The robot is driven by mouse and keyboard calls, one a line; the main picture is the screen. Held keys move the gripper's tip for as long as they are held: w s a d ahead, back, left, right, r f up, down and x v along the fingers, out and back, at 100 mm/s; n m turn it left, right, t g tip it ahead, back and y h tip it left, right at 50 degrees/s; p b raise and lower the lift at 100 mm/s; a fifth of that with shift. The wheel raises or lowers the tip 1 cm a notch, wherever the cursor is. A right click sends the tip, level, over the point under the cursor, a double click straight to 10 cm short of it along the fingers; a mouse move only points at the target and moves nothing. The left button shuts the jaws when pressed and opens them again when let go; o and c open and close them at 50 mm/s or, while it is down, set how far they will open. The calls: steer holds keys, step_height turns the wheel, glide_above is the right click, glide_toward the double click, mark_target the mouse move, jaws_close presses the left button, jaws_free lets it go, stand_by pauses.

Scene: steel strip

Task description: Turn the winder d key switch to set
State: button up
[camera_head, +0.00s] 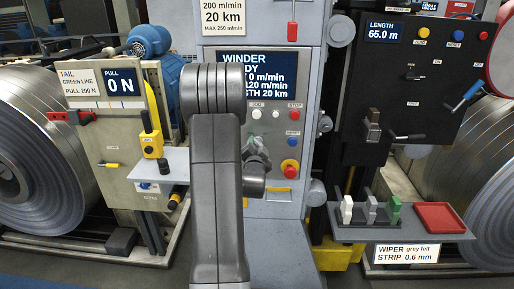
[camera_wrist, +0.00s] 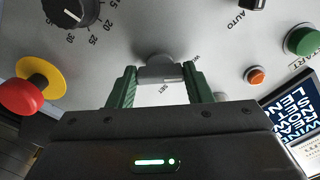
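In the wrist view, the grey key switch (camera_wrist: 160,70) sits on a grey panel between the two green fingertips of my gripper (camera_wrist: 160,67). Its handle spans the gap from one fingertip to the other, with no clear space seen at either end. A SET label shows just below it, and another label, partly hidden, is at its upper right. In the head view, my arm covers much of the winder panel (camera_head: 275,198); my gripper (camera_head: 257,150) is at the panel, and the key switch cannot be made out there.
A red mushroom button (camera_wrist: 20,97) on a yellow collar, a black dial (camera_wrist: 72,8), an orange button (camera_wrist: 257,76) and a green START button (camera_wrist: 302,40) surround the switch. The winder screen (camera_head: 258,75) is above. A shelf (camera_head: 400,232) with small blocks stands at right.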

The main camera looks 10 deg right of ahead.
steer(key=shift+f+m+b, duration=0.2)
steer(key=shift+m+b, duration=0.1)
steer(key=shift+b, duration=0.5)
steer(key=shift+r+m+b, duration=0.2)
steer(key=shift+m+b, duration=4.1)
steer(key=shift+b, duration=2.1)
steer(key=shift+r+m+b, duration=0.15)
steer(key=shift+m+b, duration=4.15)
steer(key=shift+b, duration=2.05)
steer(key=o, duration=1)
